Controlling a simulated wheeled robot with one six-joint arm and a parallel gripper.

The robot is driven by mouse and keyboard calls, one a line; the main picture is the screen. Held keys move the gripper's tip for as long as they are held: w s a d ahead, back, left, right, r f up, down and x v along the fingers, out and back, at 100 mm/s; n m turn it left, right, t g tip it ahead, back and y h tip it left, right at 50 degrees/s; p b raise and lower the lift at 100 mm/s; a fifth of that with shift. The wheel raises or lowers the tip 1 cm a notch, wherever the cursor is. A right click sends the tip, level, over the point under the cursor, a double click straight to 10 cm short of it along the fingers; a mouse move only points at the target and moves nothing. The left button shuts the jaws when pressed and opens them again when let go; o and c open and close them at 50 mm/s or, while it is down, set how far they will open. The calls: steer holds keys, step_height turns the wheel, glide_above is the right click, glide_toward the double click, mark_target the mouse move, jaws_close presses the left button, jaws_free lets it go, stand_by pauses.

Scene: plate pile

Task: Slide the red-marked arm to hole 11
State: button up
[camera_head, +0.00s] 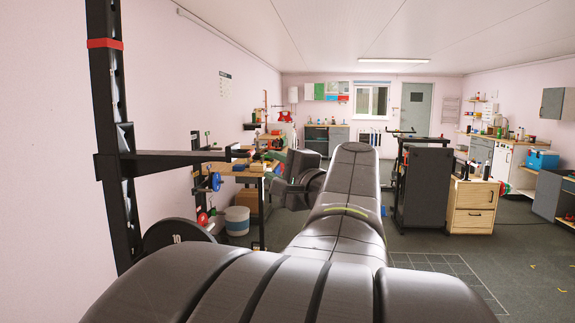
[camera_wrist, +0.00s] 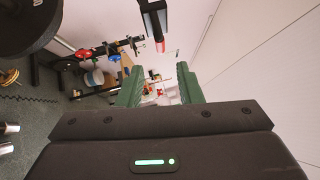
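A black rack upright (camera_head: 108,130) stands at the left of the head view, with a red band (camera_head: 104,43) near its top. A black horizontal arm (camera_head: 165,161) sticks out to the right from the upright, at about mid-height in the picture; I see no clear red mark on it here. Hole numbers are too small to read. In the wrist view a black bar (camera_wrist: 153,20) with a red part (camera_wrist: 160,46) hangs ahead of the fingers. My gripper (camera_wrist: 160,92) has its green fingers apart with nothing between them. In the head view my gripper (camera_head: 279,160) is right of the arm's free end, apparently apart from it.
A black weight plate (camera_head: 178,234) sits low by the upright. A white bucket (camera_head: 237,222) and a wooden workbench (camera_head: 250,169) stand behind. A dark cabinet (camera_head: 425,188) and a wooden drawer unit (camera_head: 473,205) stand at right. Open floor lies at the lower right.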

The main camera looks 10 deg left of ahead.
mark_target(250, 151)
steer(key=v, duration=0.3)
stand_by(0.5)
steer(key=p+x, duration=0.2)
steer(key=x, duration=1.2)
steer(key=shift+r, duration=0.1)
